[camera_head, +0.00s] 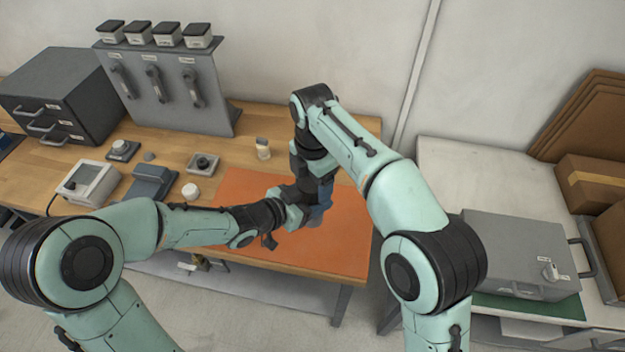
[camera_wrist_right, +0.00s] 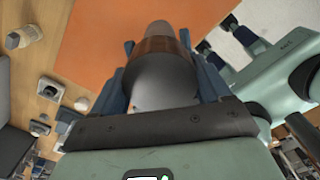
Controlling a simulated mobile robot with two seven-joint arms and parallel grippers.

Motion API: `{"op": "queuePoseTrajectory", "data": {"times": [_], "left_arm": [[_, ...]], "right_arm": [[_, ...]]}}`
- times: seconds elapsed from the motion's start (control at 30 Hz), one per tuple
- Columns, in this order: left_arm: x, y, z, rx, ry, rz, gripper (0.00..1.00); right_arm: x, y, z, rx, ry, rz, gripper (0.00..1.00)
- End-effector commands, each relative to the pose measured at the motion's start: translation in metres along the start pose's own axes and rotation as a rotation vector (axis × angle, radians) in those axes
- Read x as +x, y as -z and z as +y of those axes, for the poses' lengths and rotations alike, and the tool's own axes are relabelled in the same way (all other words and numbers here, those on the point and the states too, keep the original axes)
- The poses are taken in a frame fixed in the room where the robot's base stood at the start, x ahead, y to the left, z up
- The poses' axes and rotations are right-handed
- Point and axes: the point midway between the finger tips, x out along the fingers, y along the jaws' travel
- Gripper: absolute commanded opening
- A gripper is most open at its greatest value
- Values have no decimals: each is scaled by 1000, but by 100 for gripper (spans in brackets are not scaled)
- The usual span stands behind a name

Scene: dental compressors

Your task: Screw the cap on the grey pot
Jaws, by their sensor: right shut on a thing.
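My right gripper (camera_wrist_right: 155,55) is shut on a grey cylindrical thing (camera_wrist_right: 162,85) with a brown band, seen end-on between blue fingers; it looks like the grey pot. In the head view my right gripper (camera_head: 322,190) is over the orange mat, and the held thing is mostly hidden. My left gripper (camera_head: 318,214) is close beside it, its fingers partly hidden. In the right wrist view the left gripper (camera_wrist_right: 222,42) has its fingers apart, with nothing visible between them. A white round piece (camera_head: 190,191), perhaps a cap, lies left of the mat.
The orange mat (camera_head: 335,245) is largely clear. A small lidded jar (camera_head: 263,148) stands behind it. A grey box with a knob (camera_head: 202,163), a white meter (camera_head: 88,183) and a hook rack (camera_head: 165,90) occupy the left. A grey case (camera_head: 515,245) sits on the right table.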

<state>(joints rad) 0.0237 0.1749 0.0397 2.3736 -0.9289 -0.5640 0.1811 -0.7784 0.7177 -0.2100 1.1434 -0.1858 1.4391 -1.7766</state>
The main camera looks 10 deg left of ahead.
Motion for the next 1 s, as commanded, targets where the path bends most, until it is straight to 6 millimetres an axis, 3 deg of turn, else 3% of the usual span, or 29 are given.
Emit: {"op": "queuePoseTrajectory", "data": {"times": [0.07, 0.1, 0.13, 0.37, 0.7, 1.0], "left_arm": [[0, 2, 0, -4, 1, 5, 0], [0, 2, 0, -4, 1, 5, 0], [0, 2, 0, -4, 1, 5, 0], [0, 2, 0, -2, 1, 4, 0], [0, 2, 0, -1, 0, 4, 0], [0, 2, 0, 0, 0, 4, 0]], "right_arm": [[0, 0, 0, -1, -3, 1, 40], [0, 0, 0, -2, -3, 1, 90], [0, 0, 0, -2, -3, 1, 99], [-1, 0, 0, -3, -2, 0, 100], [-39, 0, 1, -4, -4, 0, 100], [-46, 0, 0, -4, -1, 0, 100]]}}
